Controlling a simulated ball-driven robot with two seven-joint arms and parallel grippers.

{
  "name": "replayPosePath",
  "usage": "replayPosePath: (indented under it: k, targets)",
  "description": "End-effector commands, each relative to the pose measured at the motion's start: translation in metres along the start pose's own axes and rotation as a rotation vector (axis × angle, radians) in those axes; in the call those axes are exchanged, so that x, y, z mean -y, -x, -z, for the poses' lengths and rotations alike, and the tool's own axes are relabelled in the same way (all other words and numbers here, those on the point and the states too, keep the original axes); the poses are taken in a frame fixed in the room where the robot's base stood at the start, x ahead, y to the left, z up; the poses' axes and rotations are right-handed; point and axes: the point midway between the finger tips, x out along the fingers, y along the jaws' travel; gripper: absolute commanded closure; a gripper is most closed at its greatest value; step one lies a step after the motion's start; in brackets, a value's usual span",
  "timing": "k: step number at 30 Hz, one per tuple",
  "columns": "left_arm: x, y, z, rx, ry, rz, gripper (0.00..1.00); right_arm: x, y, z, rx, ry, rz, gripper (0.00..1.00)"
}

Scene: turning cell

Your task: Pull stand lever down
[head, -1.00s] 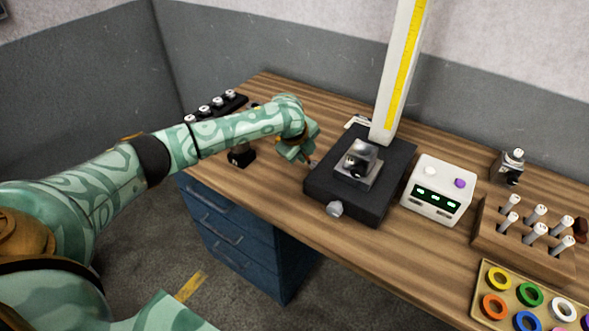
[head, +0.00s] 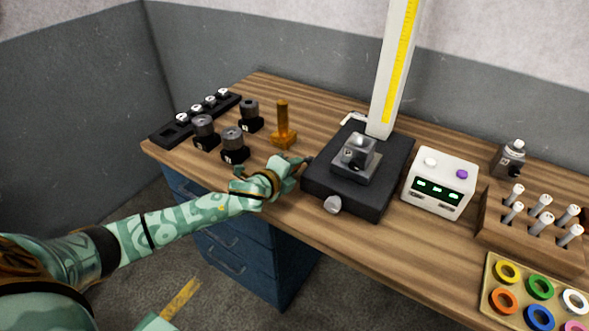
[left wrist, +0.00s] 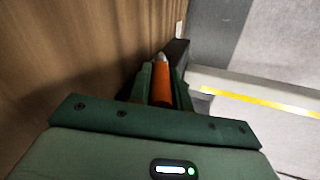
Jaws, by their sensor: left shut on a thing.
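The stand has a black base (head: 350,195) and a tall white column (head: 397,70) with a yellow scale. My left gripper (head: 297,163) is at the left side of the base, low over the table. In the left wrist view my left gripper (left wrist: 162,88) is shut on an orange cylindrical handle, the stand lever (left wrist: 162,88), with a grey tip beyond the fingers. The dark stand base (left wrist: 178,55) is just past it. In the head view the lever is mostly hidden by the gripper. My right gripper is not in view.
A grey block on a plate (head: 357,155) sits on the base, and a knob (head: 333,204) is at its front. A white display box (head: 440,185) stands right. Several black holders, including one (head: 235,143), and an amber post (head: 283,125) stand left. Blue drawers (head: 245,250) are below.

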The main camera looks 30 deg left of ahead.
Motion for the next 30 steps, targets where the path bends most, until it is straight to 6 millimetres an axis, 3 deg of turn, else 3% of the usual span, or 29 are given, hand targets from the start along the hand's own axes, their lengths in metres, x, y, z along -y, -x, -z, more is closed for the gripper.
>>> replayPosePath:
  k: [1,19,20,22,30]
  targets:
    - [-0.0084,-0.0009,0.0020,0.002,0.000,0.004,1.00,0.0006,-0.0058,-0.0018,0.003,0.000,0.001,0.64]
    - [-0.0065,0.0000,0.0009,0.013,-0.002,0.047,1.00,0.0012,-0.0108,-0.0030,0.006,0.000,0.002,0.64]
    - [-0.0065,0.0000,0.0009,0.013,-0.002,0.047,0.77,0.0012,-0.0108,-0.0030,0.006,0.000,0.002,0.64]
    - [-0.0062,-0.0001,0.0009,0.013,-0.002,0.048,0.59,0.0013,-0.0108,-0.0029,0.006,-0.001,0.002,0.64]
    - [-0.0049,0.0003,0.0006,0.012,-0.002,0.050,0.59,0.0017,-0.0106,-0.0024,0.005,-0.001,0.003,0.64]
